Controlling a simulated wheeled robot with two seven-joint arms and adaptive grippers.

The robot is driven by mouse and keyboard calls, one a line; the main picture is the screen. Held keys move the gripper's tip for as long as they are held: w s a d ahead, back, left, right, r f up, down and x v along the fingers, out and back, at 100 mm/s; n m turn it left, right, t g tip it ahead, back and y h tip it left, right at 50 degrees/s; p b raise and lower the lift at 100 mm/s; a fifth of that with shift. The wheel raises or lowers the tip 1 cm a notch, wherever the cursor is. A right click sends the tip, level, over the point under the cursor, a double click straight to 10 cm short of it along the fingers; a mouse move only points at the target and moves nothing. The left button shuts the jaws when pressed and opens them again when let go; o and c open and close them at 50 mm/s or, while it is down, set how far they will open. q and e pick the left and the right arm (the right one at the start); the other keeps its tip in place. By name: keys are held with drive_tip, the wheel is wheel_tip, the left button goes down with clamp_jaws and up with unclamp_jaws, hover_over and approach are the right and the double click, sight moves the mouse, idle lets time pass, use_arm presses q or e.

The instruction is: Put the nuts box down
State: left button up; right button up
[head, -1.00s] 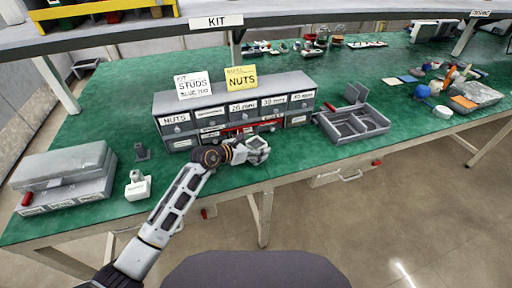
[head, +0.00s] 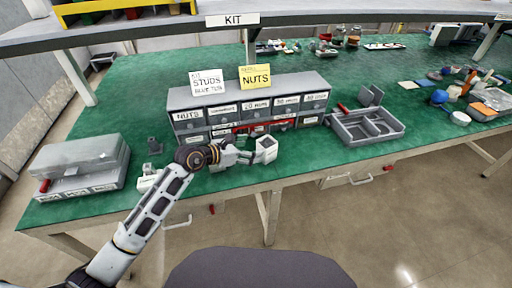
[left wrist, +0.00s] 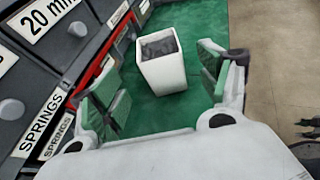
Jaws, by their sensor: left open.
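The nuts box is a small white open-topped box (head: 266,149) with grey contents. It stands upright on the green bench top, in front of the drawer cabinet. It also shows in the left wrist view (left wrist: 163,72), just beyond my fingertips and apart from both. My left gripper (head: 243,156) is open and empty just left of the box. Its two green-padded fingers are spread wide in the left wrist view (left wrist: 160,88).
The grey drawer cabinet (head: 190,124) with NUTS and STUDS cards stands close behind. A grey divided tray (head: 365,128) lies to the right. A grey case (head: 80,165) and another small white box (head: 147,182) are at the left. The bench's front edge is close.

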use_arm(q)
drive_tip(key=shift+v, duration=1.6)
